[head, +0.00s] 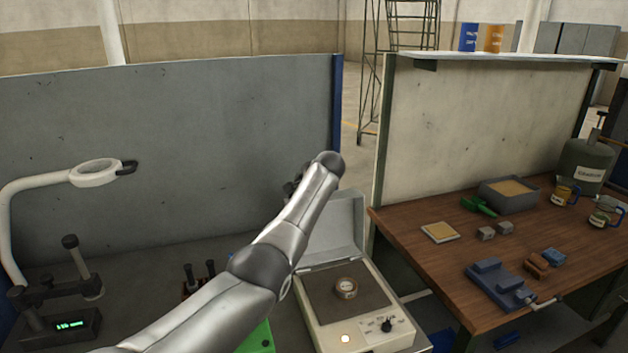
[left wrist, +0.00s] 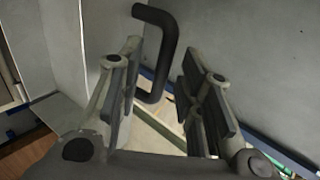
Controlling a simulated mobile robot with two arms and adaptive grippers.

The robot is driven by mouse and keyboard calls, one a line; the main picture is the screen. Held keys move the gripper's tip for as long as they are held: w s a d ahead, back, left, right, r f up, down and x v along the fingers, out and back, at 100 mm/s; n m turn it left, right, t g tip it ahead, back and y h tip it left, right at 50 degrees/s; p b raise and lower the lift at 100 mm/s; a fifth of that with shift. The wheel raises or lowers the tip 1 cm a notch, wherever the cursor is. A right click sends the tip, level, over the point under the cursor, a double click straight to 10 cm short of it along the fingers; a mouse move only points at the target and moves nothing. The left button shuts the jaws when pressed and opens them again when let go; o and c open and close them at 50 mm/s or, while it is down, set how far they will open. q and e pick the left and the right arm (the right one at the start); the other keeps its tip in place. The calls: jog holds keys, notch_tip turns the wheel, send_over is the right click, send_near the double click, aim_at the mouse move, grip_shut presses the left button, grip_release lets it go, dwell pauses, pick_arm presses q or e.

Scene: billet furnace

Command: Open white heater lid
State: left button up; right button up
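The white heater (head: 325,328) stands on the bench at the lower middle of the head view. Its pale lid (head: 345,232) is raised and stands about upright at the back edge, partly hidden by my left arm. A small round tin (head: 345,288) sits on the dark plate (head: 372,300) inside. My left gripper is mostly hidden behind its own arm, near the lid's upper left. In the left wrist view the left gripper (left wrist: 160,78) is open, its fingers apart. A black bent handle (left wrist: 168,45) shows beyond and between the fingertips; contact cannot be told.
A grey partition (head: 170,150) stands behind the bench. A lamp with a ring head (head: 97,173) and a stand with a green display (head: 65,325) are at left. A wooden table (head: 410,258) with a grey bin (head: 510,182), blocks and mugs is at right.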

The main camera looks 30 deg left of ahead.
pick_arm(q)
jog(key=v, duration=1)
jog(key=shift+s, duration=0.2)
dwell(0.4)
